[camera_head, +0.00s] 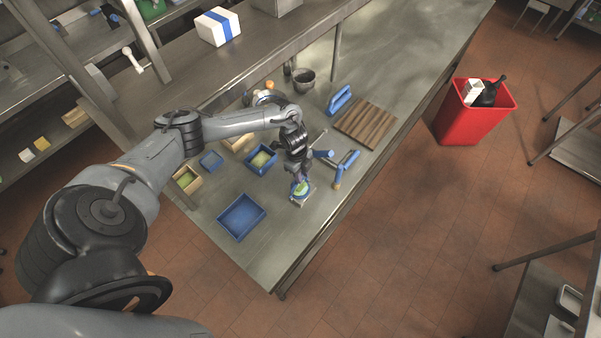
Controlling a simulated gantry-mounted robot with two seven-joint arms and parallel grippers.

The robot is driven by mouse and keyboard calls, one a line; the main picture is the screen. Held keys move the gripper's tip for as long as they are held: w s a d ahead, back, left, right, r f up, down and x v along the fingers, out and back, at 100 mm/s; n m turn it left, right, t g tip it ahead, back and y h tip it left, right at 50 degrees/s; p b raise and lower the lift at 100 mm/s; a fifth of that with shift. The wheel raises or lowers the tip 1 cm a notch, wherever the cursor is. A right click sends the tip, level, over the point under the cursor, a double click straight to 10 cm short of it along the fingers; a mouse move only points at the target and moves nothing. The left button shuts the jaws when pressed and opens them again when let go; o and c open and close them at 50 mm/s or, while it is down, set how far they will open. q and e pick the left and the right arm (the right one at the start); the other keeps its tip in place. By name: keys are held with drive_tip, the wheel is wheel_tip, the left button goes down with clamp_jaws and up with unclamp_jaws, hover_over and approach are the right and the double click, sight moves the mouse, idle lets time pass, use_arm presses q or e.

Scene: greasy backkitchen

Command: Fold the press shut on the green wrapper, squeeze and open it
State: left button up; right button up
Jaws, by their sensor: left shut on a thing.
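My left gripper (299,178) reaches down over the near part of the steel table and is shut. At its fingertips is a small press (304,199) with a pale base. A round green wrapper (301,189) shows at the press, right under the fingers. The fingers appear to hold part of the press, but the grip is small and partly hidden by the gripper. I cannot tell how far the press is folded. My right gripper is not in view.
An empty blue tray (241,216) lies left of the press. A blue bin with green contents (261,159) stands behind it. Blue-handled tools (346,166) lie to the right, near a wooden board (365,124). A red bin (474,115) stands on the floor.

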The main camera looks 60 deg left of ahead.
use_arm(q)
drive_tip(key=d, duration=0.2)
drive_tip(key=w+d, duration=0.1)
drive_tip(key=shift+f, duration=0.3)
drive_tip(key=shift+d, duration=0.1)
drive_tip(key=shift+w+d+f, duration=0.15)
drive_tip(key=shift+d+f, duration=0.25)
drive_tip(key=shift+d, duration=0.2)
drive_tip(key=shift+w+d+f, duration=0.15)
drive_tip(key=shift+d+f, duration=0.2)
drive_tip(key=shift+d, duration=0.2)
drive_tip(key=shift+d+f, duration=0.1)
drive_tip(key=shift+f, duration=0.05)
drive_tip(key=shift+w+d+f+b, duration=0.3)
drive_tip(key=shift+d+f+b, duration=0.3)
drive_tip(key=shift+d+f, duration=0.35)
